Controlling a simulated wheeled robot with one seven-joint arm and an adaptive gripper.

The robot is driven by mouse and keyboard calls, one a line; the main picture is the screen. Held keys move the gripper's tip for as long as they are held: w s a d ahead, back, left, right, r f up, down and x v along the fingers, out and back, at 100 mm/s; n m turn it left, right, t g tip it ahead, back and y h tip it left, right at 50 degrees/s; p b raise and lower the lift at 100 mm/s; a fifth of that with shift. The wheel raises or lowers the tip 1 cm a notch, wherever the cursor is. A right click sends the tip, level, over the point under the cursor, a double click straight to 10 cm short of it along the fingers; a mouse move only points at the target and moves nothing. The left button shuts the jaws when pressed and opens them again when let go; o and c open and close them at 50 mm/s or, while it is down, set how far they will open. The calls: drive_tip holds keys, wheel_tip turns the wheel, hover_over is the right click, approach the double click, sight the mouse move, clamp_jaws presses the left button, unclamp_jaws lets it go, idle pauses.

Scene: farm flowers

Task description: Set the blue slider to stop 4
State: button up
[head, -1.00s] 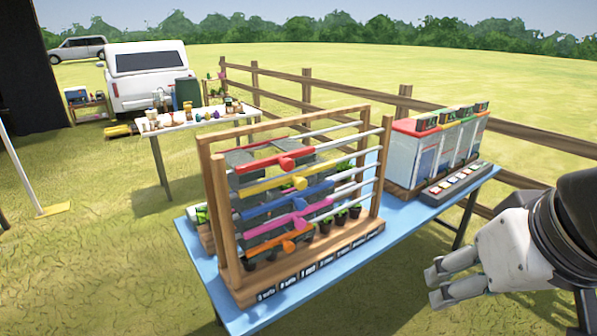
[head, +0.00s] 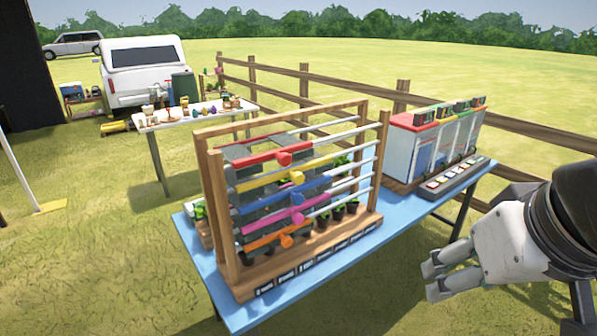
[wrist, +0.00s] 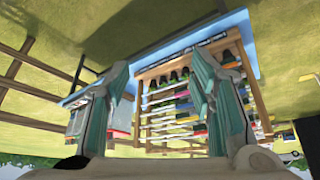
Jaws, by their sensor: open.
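The wooden rack (head: 213,225) stands on the blue table and carries several coloured sliders on pale horizontal rods. The blue slider (head: 275,194) is the third bar down, between the yellow slider (head: 262,178) above and the pink slider (head: 270,217) below. Its knob is near the middle of its rod. A strip of labels (head: 318,258) runs along the rack's base, too small to read. My gripper (head: 432,279) is open and empty, to the right of the rack and apart from it. In the wrist view my open fingers (wrist: 160,95) frame part of the rack (wrist: 249,80).
Small potted plants (head: 338,211) line the rack's base. A fence (head: 330,82) runs behind. Grass lies open in front.

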drive_tip(key=w+d+f+n+t+h+b, duration=0.1)
drive_tip(key=w+f, duration=0.1)
drive_tip(key=w, duration=0.5)
drive_tip(key=w+d+f+t+b, duration=0.1)
drive_tip(key=w+f+b, duration=0.15)
drive_tip(key=w, duration=0.45)
drive_tip(key=n+t+y+b, duration=0.6)
drive_tip(key=t+y+b, duration=0.15)
drive_tip(key=y, duration=0.45)
approach(300, 200)
drive_tip(key=shift+g, duration=0.25)
drive_tip(key=b+x, duration=0.8)
drive_tip(key=x, duration=0.3)
drive_tip(key=shift+d+r, duration=0.1)
drive_tip(key=shift+r, duration=0.05)
clamp_jaws()
